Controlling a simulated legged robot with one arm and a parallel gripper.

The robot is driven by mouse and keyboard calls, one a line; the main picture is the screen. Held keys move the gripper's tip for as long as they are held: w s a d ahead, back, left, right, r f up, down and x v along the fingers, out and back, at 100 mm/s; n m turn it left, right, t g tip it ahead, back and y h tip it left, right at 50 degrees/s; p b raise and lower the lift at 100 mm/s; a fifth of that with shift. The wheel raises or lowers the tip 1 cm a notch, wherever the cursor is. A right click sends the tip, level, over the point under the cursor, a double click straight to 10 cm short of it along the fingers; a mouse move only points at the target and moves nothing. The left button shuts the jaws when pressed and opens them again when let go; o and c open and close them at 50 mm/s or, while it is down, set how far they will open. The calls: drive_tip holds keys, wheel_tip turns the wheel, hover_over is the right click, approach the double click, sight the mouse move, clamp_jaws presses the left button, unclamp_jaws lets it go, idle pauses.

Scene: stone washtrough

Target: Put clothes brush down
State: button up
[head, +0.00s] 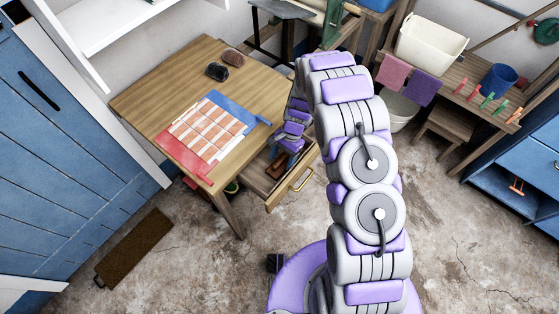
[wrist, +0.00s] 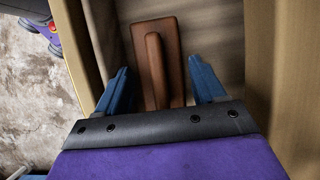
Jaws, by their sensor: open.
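The clothes brush (wrist: 141,40) is brown, with a raised handle strip along its back. It lies in the open drawer (head: 301,177) of the wooden table, and it also shows in the head view (head: 277,166). My gripper (wrist: 158,68) is open, its two blue fingers on either side of the brush with a gap at each. In the head view my gripper (head: 289,147) reaches down into the drawer. The near end of the brush is hidden by the gripper body, and part of the drawer is hidden by my arm.
The wooden table (head: 150,97) carries a red, white and blue patterned cloth (head: 210,130) and two dark brushes or shoes (head: 225,64). A brown mat (head: 135,246) lies on the floor. At right, a wooden bench holds a cream basin (head: 430,42) and a blue bucket (head: 498,79).

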drive_tip(key=s+d+r+n+p, duration=0.1)
drive_tip(key=d+r, duration=0.1)
drive_tip(key=r, duration=0.9)
drive_tip(key=s+d+r+n+p, duration=0.1)
drive_tip(key=d+r, duration=0.2)
drive_tip(key=r, duration=0.8)
drive_tip(key=s+d+r+n+t+h, duration=0.1)
drive_tip(key=s+d+r+n, duration=0.15)
drive_tip(key=s+r, duration=0.6)
drive_tip(key=s+d+r+n+h, duration=0.1)
drive_tip(key=s+d+r, duration=0.2)
drive_tip(key=s+r, duration=0.55)
drive_tip(key=s+d+n, duration=0.2)
drive_tip(key=s, duration=1.1)
drive_tip(key=shift+s+d+r+t+h, duration=0.2)
drive_tip(key=shift+d+r+t+h, duration=0.1)
drive_tip(key=shift+t+h, duration=0.1)
